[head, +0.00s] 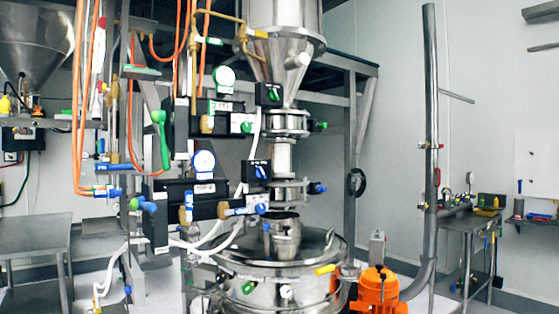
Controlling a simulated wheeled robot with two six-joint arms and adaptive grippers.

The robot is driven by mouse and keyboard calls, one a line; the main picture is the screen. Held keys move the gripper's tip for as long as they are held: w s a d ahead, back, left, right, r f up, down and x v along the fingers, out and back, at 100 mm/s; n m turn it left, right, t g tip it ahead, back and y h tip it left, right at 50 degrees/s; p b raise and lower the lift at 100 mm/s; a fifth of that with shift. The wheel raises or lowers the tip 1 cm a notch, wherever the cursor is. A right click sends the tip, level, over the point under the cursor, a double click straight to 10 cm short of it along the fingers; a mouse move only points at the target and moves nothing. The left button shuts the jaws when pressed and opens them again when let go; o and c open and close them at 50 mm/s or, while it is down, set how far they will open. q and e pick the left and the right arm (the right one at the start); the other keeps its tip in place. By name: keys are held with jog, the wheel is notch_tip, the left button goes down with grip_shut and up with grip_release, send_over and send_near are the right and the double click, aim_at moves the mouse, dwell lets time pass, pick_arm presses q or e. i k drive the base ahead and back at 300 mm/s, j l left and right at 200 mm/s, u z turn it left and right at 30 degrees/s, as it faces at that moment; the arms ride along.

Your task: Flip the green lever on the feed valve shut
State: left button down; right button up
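Several green handles show in the head view, and I cannot tell for certain which one is the feed valve's lever. A long green lever (162,138) hangs nearly upright on the pipework at left centre. A small green knob (273,94) sits on a black box below the steel hopper (284,55). A green-tipped fitting (246,127) and another green one (321,126) sit near the pipe collar. A flat green handle (138,71) lies roughly level higher up on the left. Neither of my grippers is in view.
The round steel sifter (285,290) stands at bottom centre, with an orange motor (379,290) at its right. Orange hoses (78,110) hang at left. Steel tables stand at left (35,236) and right (466,221). A tall pipe (430,110) rises at right.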

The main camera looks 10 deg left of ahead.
aim_at(159, 116)
jog(key=j, duration=1.15)
jog(key=k+j+z, duration=0.1)
jog(key=j, duration=1.05)
